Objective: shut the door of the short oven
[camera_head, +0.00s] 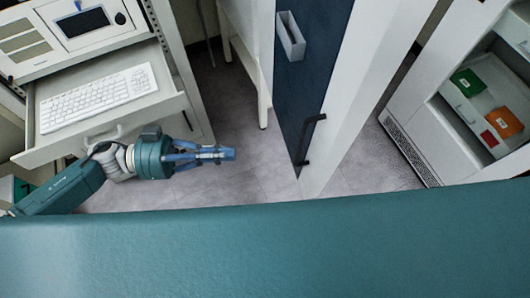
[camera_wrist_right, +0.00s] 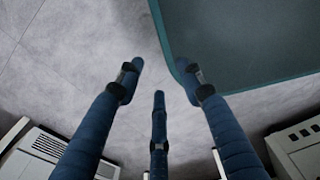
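No short oven with an open door can be clearly made out in either view. A dark blue door panel (camera_head: 300,85) with a black bar handle (camera_head: 308,138) stands at the middle of the head view, set against a white frame; whether it belongs to the short oven I cannot tell. My left gripper (camera_head: 222,154) is left of this panel, over the floor, touching nothing visible; its finger spacing is unclear. My right gripper (camera_wrist_right: 160,80) is outside the head view. In the right wrist view its three blue fingers are spread, with nothing between them.
A white instrument cabinet with a keyboard (camera_head: 98,98) on its pulled-out drawer stands at left. At right, a white unit (camera_head: 432,140) has a shelf with a green box (camera_head: 466,82) and an orange box (camera_head: 504,121). Grey floor (camera_head: 250,170) is bare between the units.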

